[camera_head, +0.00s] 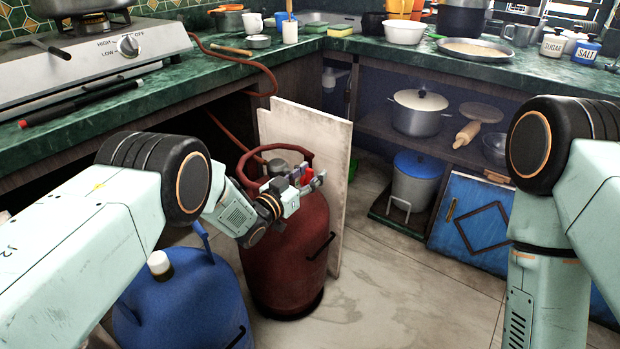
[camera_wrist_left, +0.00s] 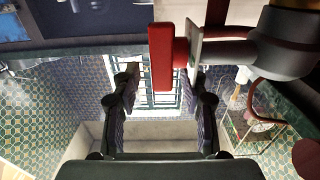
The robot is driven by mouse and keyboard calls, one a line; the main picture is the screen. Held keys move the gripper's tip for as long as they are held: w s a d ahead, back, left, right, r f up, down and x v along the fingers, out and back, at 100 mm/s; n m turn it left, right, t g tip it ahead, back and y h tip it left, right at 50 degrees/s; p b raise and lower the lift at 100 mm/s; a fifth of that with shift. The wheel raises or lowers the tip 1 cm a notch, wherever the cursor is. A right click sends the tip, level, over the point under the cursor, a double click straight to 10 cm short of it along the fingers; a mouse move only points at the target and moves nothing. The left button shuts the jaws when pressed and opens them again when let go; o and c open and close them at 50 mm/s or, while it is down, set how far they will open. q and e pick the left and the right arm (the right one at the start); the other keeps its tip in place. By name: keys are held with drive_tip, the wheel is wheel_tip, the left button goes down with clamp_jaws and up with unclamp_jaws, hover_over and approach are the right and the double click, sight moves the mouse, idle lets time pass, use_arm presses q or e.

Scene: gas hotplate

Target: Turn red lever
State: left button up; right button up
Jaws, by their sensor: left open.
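The red lever (camera_head: 306,174) is on the valve at the top of the dark red gas cylinder (camera_head: 285,245), partly hidden by my left gripper. In the left wrist view the red lever (camera_wrist_left: 161,58) stands upright in the picture, attached to a grey metal valve part. My left gripper (camera_head: 297,184) is beside the valve in the head view. In the left wrist view my left gripper (camera_wrist_left: 160,85) is open, with one finger on each side of the lever's lower end. I cannot tell whether a finger touches it. My right gripper is out of view; only my right arm shows.
A blue cylinder (camera_head: 185,305) stands in front of the red one, and a pale board (camera_head: 335,150) leans behind it. A red-brown hose (camera_head: 268,78) runs to the gas hotplate (camera_head: 85,60) on the green counter. Floor (camera_head: 400,290) to the right is clear.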

use_arm(q)
drive_tip(key=shift+w, duration=0.3)
clamp_jaws()
idle(0.3)
